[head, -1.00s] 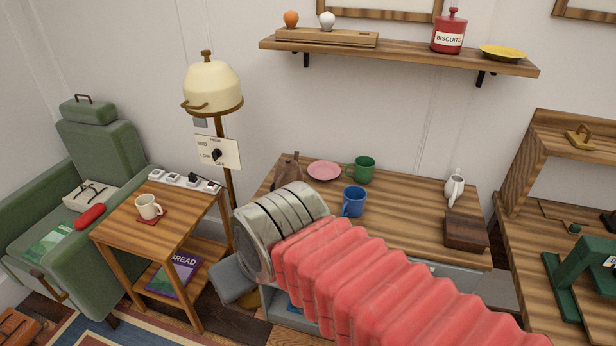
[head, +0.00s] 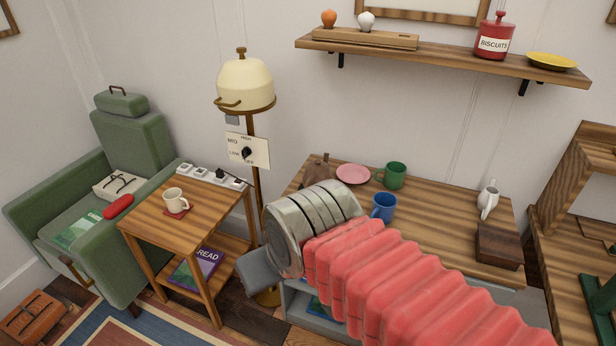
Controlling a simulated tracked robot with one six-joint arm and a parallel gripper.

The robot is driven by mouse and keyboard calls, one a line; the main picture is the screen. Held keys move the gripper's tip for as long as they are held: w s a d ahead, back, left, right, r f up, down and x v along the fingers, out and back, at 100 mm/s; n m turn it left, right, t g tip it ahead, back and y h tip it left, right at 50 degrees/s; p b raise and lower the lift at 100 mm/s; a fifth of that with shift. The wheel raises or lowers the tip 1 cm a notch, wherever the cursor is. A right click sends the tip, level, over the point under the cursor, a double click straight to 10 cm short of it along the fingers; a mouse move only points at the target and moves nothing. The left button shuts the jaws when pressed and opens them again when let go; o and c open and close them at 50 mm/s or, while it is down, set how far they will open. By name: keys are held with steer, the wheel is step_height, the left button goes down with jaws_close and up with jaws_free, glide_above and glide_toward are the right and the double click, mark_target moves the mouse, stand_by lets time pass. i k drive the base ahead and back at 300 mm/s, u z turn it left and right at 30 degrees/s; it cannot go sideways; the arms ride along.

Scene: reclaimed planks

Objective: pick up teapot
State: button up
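A brown, knobbed thing (head: 318,171) stands at the back left of the long wooden table (head: 440,222). It is partly hidden behind my arm and may be the teapot, but I cannot tell for sure. My arm, with red bellows and a metal ringed section, reaches over the table's front left. The fingers of my gripper do not show, so I cannot see whether it holds anything. A grey block below the metal section is unclear.
The table also bears a pink plate (head: 353,174), green mug (head: 392,176), blue mug (head: 383,207), white jug (head: 488,200) and dark wooden box (head: 498,246). A lamp (head: 246,84) and side table (head: 190,215) stand left. A shelf (head: 440,58) hangs above.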

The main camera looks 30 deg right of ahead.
mark_target(316, 171)
steer(key=i, duration=0.9)
steer(key=z, duration=0.05)
